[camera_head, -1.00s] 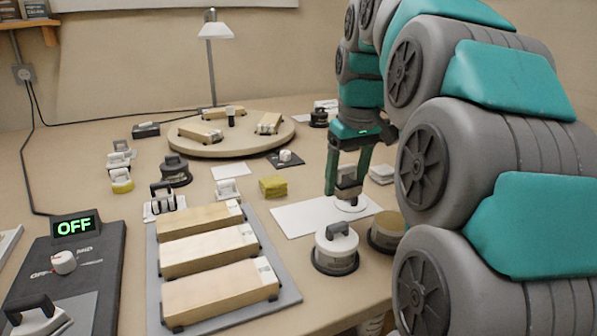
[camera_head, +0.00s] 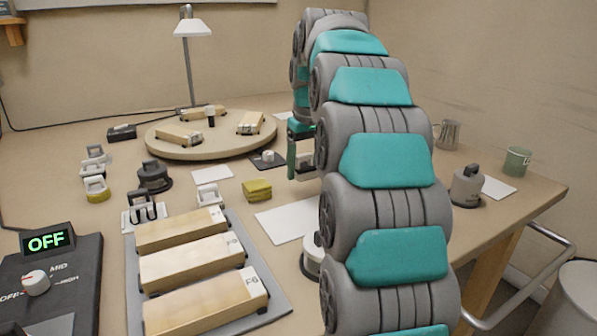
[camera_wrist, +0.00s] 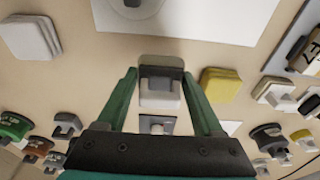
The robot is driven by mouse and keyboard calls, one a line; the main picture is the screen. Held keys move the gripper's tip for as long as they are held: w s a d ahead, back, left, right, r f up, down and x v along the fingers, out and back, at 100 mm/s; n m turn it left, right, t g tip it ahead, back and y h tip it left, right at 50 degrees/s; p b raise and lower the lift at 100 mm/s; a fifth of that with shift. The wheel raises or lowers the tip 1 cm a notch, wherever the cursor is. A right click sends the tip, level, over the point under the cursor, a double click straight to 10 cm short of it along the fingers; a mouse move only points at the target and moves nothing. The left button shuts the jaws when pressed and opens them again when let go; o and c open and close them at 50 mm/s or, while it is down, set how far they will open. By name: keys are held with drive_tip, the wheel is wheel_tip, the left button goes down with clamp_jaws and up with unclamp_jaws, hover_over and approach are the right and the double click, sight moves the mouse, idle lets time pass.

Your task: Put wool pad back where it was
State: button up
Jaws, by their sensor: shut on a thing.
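My gripper (camera_head: 302,160) is shut on a pale block with a grey top (camera_wrist: 160,86), which looks like the wool pad. The block also shows in the head view (camera_head: 306,166), partly hidden by my arm. It sits between the two green fingers in the wrist view. My gripper is beyond the white sheet (camera_head: 283,222), toward the round board. I cannot tell exactly how high the block is above the bench. The white sheet also shows at the top of the wrist view (camera_wrist: 215,20), with a round pale disc (camera_wrist: 133,4) on it.
Several handled pads stand farther left, near a dark round weight (camera_head: 154,176). The round board (camera_head: 165,150) holds wooden blocks. A grey handled weight (camera_head: 467,188) and green cup (camera_head: 517,162) stand right.

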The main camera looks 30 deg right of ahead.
sight(298, 160)
drive_tip(key=w, duration=0.4)
drive_tip(key=shift+d+f, duration=0.2)
drive_tip(key=shift+d, duration=0.05)
drive_tip(key=shift+f+p, duration=0.3)
drive_tip(key=shift+f, duration=1.45)
drive_tip(key=shift+f, duration=0.35)
